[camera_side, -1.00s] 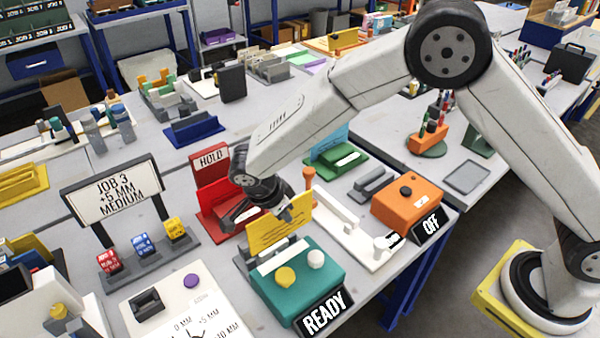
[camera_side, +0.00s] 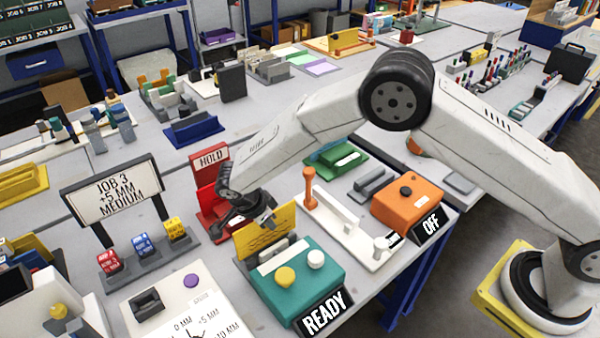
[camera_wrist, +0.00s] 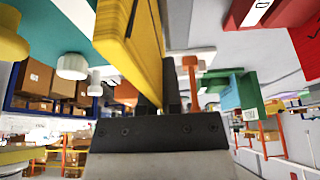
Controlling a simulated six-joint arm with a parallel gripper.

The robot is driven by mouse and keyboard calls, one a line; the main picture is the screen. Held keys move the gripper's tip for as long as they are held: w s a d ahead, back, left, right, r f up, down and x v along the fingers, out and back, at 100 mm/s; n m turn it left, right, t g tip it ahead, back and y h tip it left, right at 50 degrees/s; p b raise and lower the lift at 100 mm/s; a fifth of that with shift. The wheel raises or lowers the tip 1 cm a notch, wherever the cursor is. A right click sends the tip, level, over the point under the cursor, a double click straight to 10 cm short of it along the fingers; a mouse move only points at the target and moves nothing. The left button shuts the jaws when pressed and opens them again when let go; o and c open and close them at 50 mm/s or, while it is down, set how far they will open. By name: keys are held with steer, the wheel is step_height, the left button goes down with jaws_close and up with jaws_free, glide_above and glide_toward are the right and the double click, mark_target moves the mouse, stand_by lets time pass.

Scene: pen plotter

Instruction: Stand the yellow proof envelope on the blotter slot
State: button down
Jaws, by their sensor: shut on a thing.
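My gripper (camera_side: 262,216) is shut on the yellow proof envelope (camera_side: 265,233) at its upper edge. The envelope is a flat yellow panel with dark print, held roughly upright. It appears just behind the teal READY unit (camera_side: 318,278), whose back edge carries a grey slotted holder (camera_side: 243,262). The holder overlaps the envelope's lower edge, so I cannot tell whether it is in the slot or above it. In the wrist view the envelope (camera_wrist: 130,45) rises beside my dark fingers. No label marks which holder is the blotter slot.
The red HOLD stand (camera_side: 209,162) is just behind my gripper. A white fixture with an orange post (camera_side: 309,175) stands to the right, then the orange OFF box (camera_side: 408,203). The JOB 3 sign (camera_side: 113,190) and small coloured blocks (camera_side: 142,244) are to the left.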

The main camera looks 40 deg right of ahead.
mark_target(277, 238)
steer(key=shift+f, duration=1.4)
steer(key=shift+f, duration=0.1)
steer(key=c, duration=0.8)
jaws_free()
steer(key=v, duration=1.2)
